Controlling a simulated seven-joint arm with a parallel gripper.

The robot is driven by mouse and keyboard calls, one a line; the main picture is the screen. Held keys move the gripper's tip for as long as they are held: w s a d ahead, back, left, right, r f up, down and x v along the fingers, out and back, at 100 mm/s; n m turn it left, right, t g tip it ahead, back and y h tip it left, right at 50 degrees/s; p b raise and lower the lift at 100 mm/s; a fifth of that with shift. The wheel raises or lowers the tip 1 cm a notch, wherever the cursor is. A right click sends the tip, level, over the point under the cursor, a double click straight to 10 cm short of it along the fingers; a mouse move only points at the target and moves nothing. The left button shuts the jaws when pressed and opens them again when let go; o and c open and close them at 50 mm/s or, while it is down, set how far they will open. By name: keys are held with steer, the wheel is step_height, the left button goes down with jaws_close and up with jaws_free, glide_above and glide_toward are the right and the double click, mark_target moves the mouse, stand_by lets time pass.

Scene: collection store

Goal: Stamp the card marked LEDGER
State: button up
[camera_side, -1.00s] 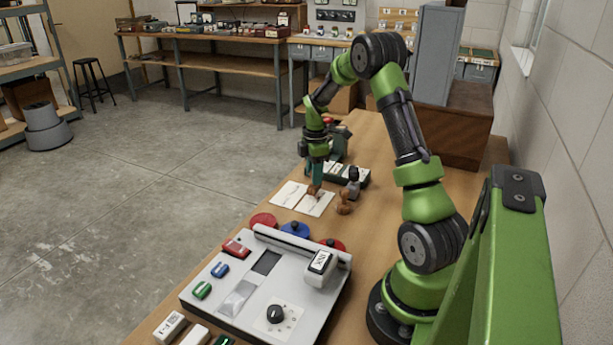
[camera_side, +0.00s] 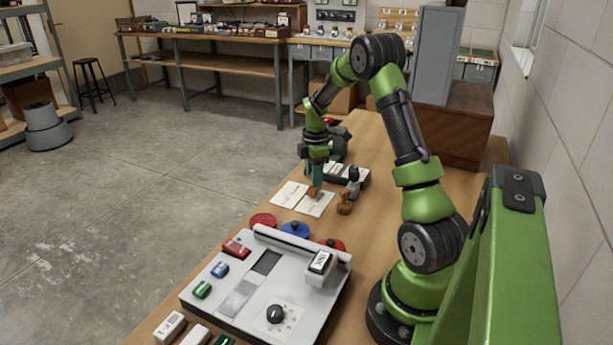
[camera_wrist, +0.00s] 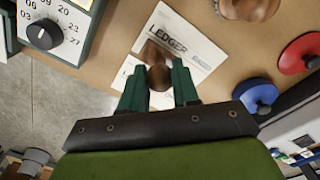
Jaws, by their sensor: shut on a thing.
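My gripper (camera_wrist: 158,88) is shut on a wooden-handled stamp (camera_wrist: 155,53), which also shows between the fingertips in the side view (camera_side: 314,192). The card marked LEDGER (camera_wrist: 190,42) lies flat on the bench under the stamp; it is the right-hand card in the side view (camera_side: 318,206). The stamp hides part of the card below the word LEDGER. I cannot tell whether the stamp touches the card or hangs just above it. A second card (camera_side: 289,194) lies beside it to the left; its marking is not readable.
Another wooden stamp (camera_side: 344,206) stands right of the cards, near a dark-topped item (camera_side: 353,182). Red (camera_side: 264,219), blue (camera_side: 295,229) and red (camera_side: 332,244) round pads sit nearer the camera. A grey console (camera_side: 225,300) fills the front. A dial device (camera_wrist: 50,32) is close by.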

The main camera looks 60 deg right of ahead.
steer(key=shift+f, duration=0.5)
stand_by(0.7)
steer(key=shift+r, duration=3.55)
